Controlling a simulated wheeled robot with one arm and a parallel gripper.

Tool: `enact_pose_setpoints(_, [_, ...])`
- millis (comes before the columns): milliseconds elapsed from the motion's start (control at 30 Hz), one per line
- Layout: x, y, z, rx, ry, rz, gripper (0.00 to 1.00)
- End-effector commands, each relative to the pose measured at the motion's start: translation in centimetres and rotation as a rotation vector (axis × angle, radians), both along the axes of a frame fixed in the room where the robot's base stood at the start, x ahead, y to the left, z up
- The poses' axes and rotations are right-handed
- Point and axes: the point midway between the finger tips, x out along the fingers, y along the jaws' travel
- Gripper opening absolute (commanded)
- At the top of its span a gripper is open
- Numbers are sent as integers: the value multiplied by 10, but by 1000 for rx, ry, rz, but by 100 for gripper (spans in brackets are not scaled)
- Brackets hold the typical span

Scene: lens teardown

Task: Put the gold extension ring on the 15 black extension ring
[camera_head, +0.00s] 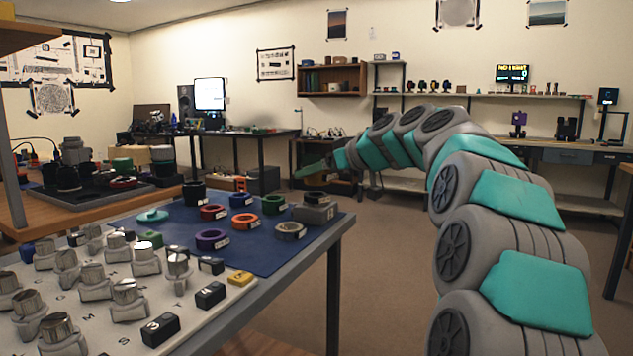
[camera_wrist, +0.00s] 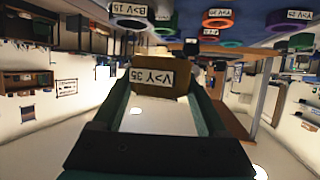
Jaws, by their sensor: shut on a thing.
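My gripper (camera_wrist: 160,92) is shut on a brownish-gold ring (camera_wrist: 180,90) labelled "V>Y 35", which shows between its green fingers in the wrist view. In the head view my gripper (camera_head: 308,171) is held in the air beyond the far right end of the blue mat; the held ring cannot be made out there. A dark ring labelled "B>V 15" (camera_wrist: 130,13) sits at the top of the wrist view, apart from the held ring. In the head view a black ring (camera_head: 194,190) stands at the mat's back, but its label is unreadable.
The blue mat (camera_head: 270,262) also holds red (camera_head: 213,212), blue (camera_head: 241,200), green (camera_head: 273,204), orange (camera_head: 244,220), purple (camera_head: 212,241) and grey (camera_head: 289,231) rings. A dark ring (camera_head: 316,196) sits on a grey block (camera_head: 315,213). Several lens parts crowd the white board (camera_head: 210,325).

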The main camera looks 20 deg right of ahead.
Motion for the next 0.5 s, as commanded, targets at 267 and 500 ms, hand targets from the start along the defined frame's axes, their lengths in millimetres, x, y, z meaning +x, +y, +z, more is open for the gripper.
enact_pose_setpoints(267, [39, -18, -6, 1, 5, 0, 13])
enact_pose_setpoints(500, [52, -24, -6, 0, 2, 1, 13])
